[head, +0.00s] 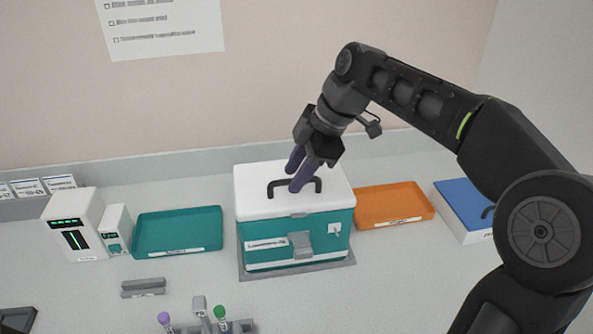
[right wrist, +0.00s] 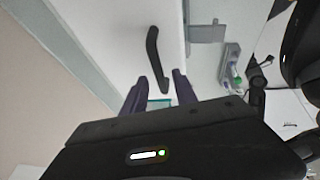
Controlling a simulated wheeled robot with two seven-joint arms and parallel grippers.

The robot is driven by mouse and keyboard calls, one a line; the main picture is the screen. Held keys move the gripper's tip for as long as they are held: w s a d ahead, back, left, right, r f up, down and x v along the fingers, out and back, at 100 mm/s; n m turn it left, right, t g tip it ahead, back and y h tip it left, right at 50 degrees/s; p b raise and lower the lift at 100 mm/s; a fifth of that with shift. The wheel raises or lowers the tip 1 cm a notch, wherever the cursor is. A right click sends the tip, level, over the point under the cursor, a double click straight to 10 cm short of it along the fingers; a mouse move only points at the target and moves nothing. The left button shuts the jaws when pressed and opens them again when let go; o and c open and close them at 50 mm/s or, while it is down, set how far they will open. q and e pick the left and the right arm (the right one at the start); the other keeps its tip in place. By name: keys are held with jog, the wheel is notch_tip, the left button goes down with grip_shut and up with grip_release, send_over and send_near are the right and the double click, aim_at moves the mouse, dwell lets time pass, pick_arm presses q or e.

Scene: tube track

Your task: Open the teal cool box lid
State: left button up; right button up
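The teal cool box (head: 268,231) stands on a grey base plate in the middle of the counter in the head view. Its white lid (head: 252,181) is closed flat on top and carries a dark arched handle (head: 275,188). My right gripper (head: 292,180) points down at the handle, with its purple fingers apart. In the right wrist view, the handle (right wrist: 152,47) runs up to the gap between the two fingers (right wrist: 159,78). Whether a finger touches it, I cannot tell. A grey latch (head: 301,244) is on the box front. My left gripper is not in view.
A teal tray (head: 178,232) lies left of the box, and an orange tray (head: 394,205) lies right of it. A blue-topped box (head: 465,207) stands farther right. White devices (head: 73,226) stand at left. A rack with capped tubes (head: 240,326) is in front. The wall rises behind.

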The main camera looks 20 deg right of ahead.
jog(key=shift+c, duration=0.5)
grip_shut()
dwell(0.9)
